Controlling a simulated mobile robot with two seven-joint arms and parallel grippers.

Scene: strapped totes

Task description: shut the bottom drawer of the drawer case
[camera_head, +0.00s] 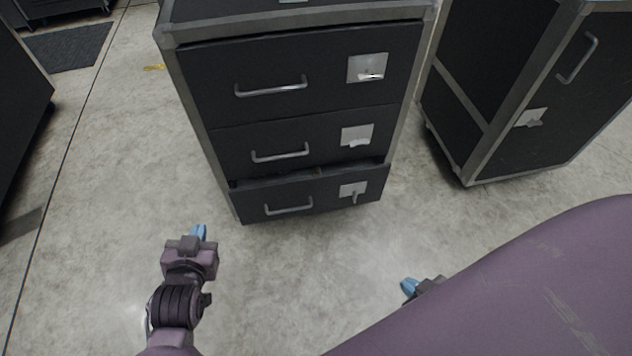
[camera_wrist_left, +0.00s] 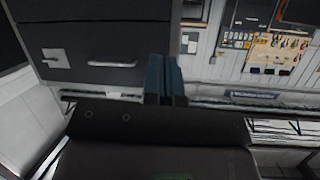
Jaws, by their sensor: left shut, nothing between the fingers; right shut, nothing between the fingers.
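The black drawer case (camera_head: 230,157) with grey metal edges stands upright in the head view. Its bottom drawer (camera_head: 334,196) sticks out a little, with a dark gap along its top edge; it has a bar handle (camera_head: 288,207) and a metal latch plate. The two drawers above look flush. My left gripper (camera_head: 198,232) is shut and empty, in front of the case and left of the bottom drawer, apart from it. Its blue fingers (camera_wrist_left: 166,80) lie together in the left wrist view. My right gripper (camera_head: 408,287) is shut, right of the drawer and nearer me, partly hidden by my arm.
A second black case (camera_head: 490,90) stands to the right, with a narrow gap between. A dark box (camera_head: 20,95) is at the left edge and a dark mat (camera_head: 70,47) lies at the back left. The concrete floor (camera_head: 310,275) before the drawer is clear.

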